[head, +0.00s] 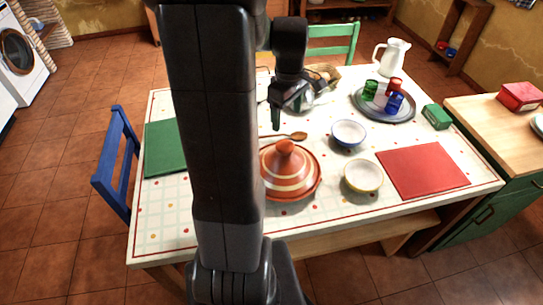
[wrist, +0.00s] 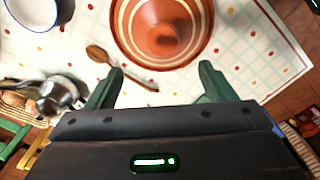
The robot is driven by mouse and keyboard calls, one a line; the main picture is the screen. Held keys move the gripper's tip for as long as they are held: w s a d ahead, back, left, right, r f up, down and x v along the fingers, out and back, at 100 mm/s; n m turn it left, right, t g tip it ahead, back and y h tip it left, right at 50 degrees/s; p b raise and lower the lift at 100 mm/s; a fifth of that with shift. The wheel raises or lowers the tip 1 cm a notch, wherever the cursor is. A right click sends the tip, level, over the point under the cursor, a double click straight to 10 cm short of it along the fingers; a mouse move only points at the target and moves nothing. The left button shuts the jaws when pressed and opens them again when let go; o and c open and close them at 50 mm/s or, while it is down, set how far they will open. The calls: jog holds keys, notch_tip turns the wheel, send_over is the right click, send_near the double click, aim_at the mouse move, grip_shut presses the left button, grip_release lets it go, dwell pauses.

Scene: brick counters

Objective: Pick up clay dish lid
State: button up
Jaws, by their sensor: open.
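The clay dish lid (head: 288,172) is an orange-brown, white-striped cone with a round knob on top. It sits on its dish on the table, just right of my arm in the head view. In the wrist view the lid (wrist: 163,22) is at the top centre, seen from above and cut off by the upper edge. My gripper (head: 276,118) is above the table, behind the lid in the head view. In the wrist view my gripper (wrist: 161,82) has its fingers wide apart, with nothing between them but tablecloth and part of a wooden spoon.
The wooden spoon (head: 291,136) lies behind the lid. A blue-rimmed bowl (head: 348,133), a yellow bowl (head: 362,177) and a red mat (head: 423,170) are to the right. A metal pot (wrist: 58,96) shows at the left in the wrist view. A tray (head: 384,113) holds coloured glasses.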

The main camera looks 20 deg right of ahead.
aim_at(285, 145)
jog(key=f, duration=0.7)
jog(key=shift+s+f, duration=0.2)
jog(key=shift+f, duration=0.15)
jog(key=shift+a+f+p, duration=0.1)
jog(key=shift+f+p, duration=0.55)
jog(key=shift+f, duration=1.95)
grip_shut()
